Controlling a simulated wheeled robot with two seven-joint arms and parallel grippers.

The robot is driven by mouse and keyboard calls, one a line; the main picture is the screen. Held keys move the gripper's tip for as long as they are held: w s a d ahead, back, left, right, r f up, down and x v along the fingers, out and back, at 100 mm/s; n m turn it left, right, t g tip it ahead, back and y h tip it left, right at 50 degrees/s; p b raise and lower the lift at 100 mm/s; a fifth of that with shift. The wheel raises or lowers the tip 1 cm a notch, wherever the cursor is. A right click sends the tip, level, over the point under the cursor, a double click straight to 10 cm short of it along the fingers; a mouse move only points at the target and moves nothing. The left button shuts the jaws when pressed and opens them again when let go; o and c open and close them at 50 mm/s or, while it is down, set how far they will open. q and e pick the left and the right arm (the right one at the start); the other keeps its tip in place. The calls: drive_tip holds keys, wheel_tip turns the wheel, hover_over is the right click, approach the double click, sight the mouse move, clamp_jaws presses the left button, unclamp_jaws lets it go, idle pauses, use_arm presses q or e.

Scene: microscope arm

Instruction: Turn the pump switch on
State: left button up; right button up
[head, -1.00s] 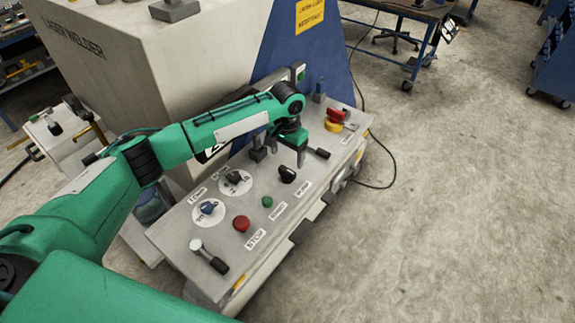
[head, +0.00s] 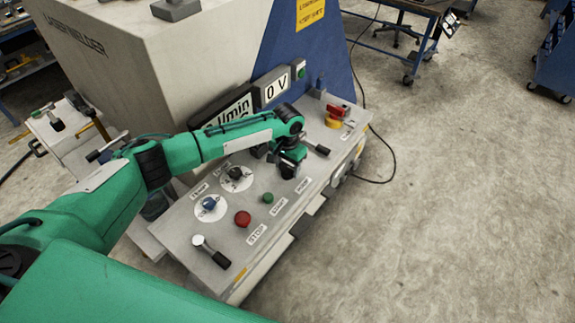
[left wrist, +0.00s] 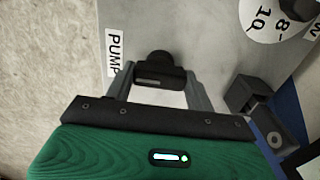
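The pump switch (left wrist: 160,72) is a black rotary knob with a white line, seen in the left wrist view beside the PUMP label (left wrist: 114,52). My left gripper (head: 288,166) is over the control panel and hides the switch in the head view. In the left wrist view its two fingers stand apart, one on each side of the knob. A gap shows on at least the right side, so the fingers do not look closed on it. My right gripper is in neither view.
The control panel (head: 225,235) carries a red stop button (head: 242,219), a green button (head: 268,198), two dials (head: 209,208) and levers (head: 211,252). A red and yellow switch (head: 335,114) sits at the far end. Displays (head: 272,88) stand behind.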

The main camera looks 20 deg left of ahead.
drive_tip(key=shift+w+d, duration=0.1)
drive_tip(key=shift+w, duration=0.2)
use_arm(q)
drive_tip(key=shift+m, duration=0.4)
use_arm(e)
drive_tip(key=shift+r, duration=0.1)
use_arm(q)
drive_tip(key=shift+m, duration=1)
drive_tip(key=m, duration=0.5)
drive_tip(key=shift+p, duration=0.35)
drive_tip(key=m, duration=1)
drive_tip(key=shift+b, duration=0.4)
